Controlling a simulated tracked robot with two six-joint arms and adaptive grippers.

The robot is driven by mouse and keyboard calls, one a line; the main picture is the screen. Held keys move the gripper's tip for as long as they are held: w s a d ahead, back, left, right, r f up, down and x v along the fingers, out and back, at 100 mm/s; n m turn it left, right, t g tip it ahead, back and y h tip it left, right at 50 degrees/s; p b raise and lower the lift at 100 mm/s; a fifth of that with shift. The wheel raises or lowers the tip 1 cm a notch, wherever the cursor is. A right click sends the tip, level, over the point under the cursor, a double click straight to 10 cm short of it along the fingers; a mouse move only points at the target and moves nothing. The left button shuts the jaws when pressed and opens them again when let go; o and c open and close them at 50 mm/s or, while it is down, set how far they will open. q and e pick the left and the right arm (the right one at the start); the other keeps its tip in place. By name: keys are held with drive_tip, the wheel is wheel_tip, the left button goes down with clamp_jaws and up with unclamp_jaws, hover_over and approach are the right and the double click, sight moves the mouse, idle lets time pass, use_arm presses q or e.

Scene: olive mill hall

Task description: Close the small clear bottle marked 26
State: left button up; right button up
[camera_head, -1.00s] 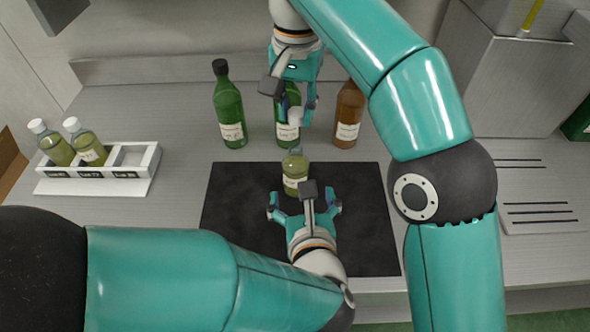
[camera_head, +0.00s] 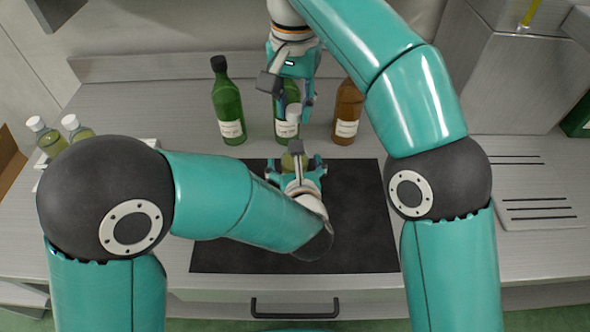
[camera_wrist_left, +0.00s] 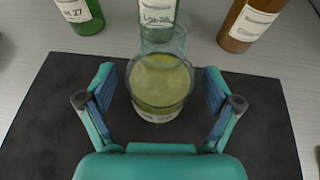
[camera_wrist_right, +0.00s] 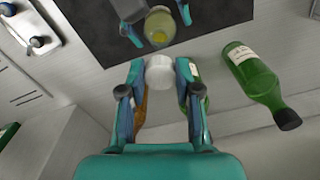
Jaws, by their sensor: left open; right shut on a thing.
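The small clear bottle (camera_head: 288,161) holds olive-green oil and stands uncapped on the black mat (camera_head: 350,225). In the left wrist view the bottle (camera_wrist_left: 160,88) is between the spread fingers of my left gripper (camera_wrist_left: 158,78), with a gap on each side. The bottle's marking cannot be read. My right gripper (camera_head: 293,104) is shut on a white cap (camera_head: 293,113), held above and behind the bottle. In the right wrist view the cap (camera_wrist_right: 160,72) sits between the fingertips, apart from the bottle (camera_wrist_right: 160,27).
Behind the mat stand a green bottle (camera_head: 229,105), another green bottle (camera_head: 287,128) partly hidden by my right gripper, and a brown bottle (camera_head: 347,112). White-capped oil bottles (camera_head: 47,138) at the left are partly hidden by my left arm. The mat's right side is clear.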

use_arm(q)
drive_tip(key=shift+w+f, duration=0.1)
drive_tip(key=shift+w, duration=0.05)
clamp_jaws()
use_arm(e)
drive_tip(key=shift+s+f, duration=0.15)
drive_tip(key=shift+f, duration=2.25)
